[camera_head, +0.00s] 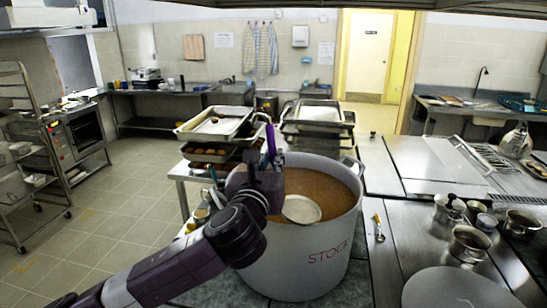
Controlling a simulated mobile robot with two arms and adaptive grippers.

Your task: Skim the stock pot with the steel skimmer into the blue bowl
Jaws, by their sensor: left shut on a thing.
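The large grey stock pot (300,262), marked STOCK, stands in the middle and holds brown liquid (322,187). My left arm reaches in from the lower left, and my left gripper (267,168) is over the pot's left part. It is shut on the skimmer, whose handle is mostly hidden by the gripper. The round, pale skimmer head (301,209) is inside the pot's rim at the liquid, near the front; I cannot tell how deep it sits. I cannot make out the blue bowl. My right gripper is out of view.
Metal trays (216,123) sit behind the pot on the left, and more trays (318,113) behind it. On the right steel counter are small metal pots (469,243), a brush-like tool (379,228) and a round grey disc (455,290). Open tiled floor lies left.

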